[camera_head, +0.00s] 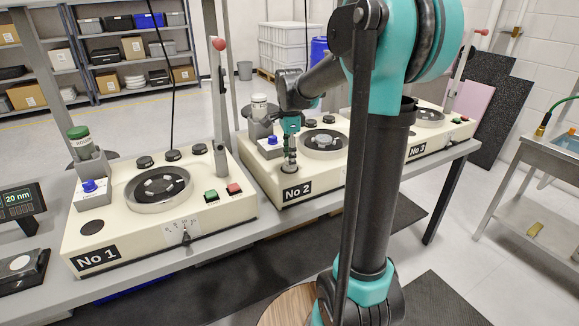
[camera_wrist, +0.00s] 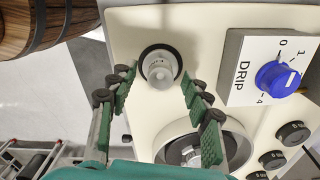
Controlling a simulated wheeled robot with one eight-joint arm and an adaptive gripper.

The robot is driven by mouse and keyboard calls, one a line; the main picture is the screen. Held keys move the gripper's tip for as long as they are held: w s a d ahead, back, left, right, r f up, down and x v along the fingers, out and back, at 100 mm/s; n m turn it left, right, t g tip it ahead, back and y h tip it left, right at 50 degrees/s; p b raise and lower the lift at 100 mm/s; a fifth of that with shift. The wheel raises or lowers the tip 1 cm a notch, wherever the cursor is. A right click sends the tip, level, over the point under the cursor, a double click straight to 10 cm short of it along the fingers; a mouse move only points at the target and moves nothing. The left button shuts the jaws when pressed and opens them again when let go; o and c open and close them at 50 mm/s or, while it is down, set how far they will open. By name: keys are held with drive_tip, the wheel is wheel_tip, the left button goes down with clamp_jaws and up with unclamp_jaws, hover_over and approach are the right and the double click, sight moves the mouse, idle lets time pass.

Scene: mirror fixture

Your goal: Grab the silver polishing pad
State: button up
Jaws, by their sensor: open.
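A small silver, round, stepped piece (camera_wrist: 160,70), which looks like the polishing pad, stands on a dark round spot on the cream top of the machine No 2 (camera_head: 297,192). In the wrist view my gripper (camera_wrist: 156,80) is open, with one green-padded finger on each side of the piece. I see a gap on both sides and no clear contact. In the head view my gripper (camera_head: 290,163) points down at the front left of No 2, and the piece is hard to make out there.
A white drip box with a blue knob (camera_wrist: 278,79) stands close right of the piece. A round polishing bowl (camera_wrist: 196,146) lies near the right finger. Machine No 1 (camera_head: 95,256) is left on the same bench, No 3 right. A wooden barrel (camera_wrist: 40,25) is beyond the bench edge.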

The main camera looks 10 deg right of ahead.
drive_tip(key=shift+f, duration=0.7)
drive_tip(key=shift+c, duration=0.5)
clamp_jaws()
drive_tip(key=shift+r, duration=0.1)
